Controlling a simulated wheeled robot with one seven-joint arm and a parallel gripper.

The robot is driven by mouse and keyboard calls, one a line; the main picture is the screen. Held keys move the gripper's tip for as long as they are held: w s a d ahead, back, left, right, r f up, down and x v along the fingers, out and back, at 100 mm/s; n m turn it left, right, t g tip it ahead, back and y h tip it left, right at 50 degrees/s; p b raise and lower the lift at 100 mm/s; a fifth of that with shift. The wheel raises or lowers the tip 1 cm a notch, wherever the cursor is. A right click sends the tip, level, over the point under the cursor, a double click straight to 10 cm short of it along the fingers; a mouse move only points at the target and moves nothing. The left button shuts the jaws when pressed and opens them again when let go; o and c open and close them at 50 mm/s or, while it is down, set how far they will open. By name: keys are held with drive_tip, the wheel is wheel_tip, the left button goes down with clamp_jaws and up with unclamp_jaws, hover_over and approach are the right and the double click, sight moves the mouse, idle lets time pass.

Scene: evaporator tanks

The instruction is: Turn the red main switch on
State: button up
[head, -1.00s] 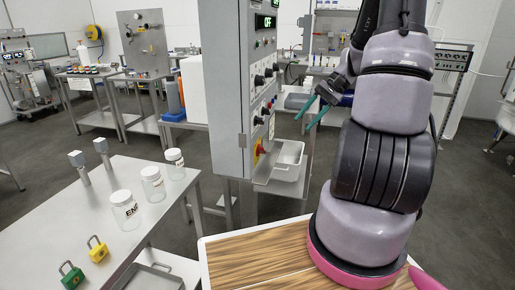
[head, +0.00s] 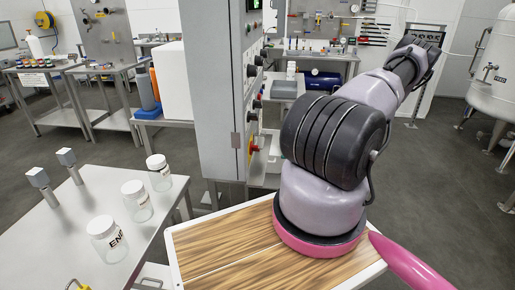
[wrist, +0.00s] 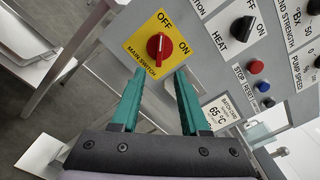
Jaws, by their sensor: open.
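The red main switch (wrist: 159,46) is a round knob on a yellow plate (wrist: 136,44) in the wrist view. In the head view the red switch (head: 255,149) shows edge-on at the side of the grey cabinet (head: 218,90). My gripper (wrist: 157,76) is open and empty, its two green fingers pointing at the switch from below in the wrist view. The fingertips appear apart from the knob. In the head view the fingers are hidden.
A black HEAT knob (wrist: 243,28) and red and blue buttons (wrist: 257,67) sit right of the switch. A steel table (head: 75,215) with glass jars (head: 137,200) stands left of the cabinet. Grey floor (head: 440,180) lies open at the right.

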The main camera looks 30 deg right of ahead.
sight(255, 148)
drive_tip(key=x, duration=1)
drive_tip(key=shift+a, duration=0.2)
drive_tip(key=shift+w, duration=0.15)
clamp_jaws()
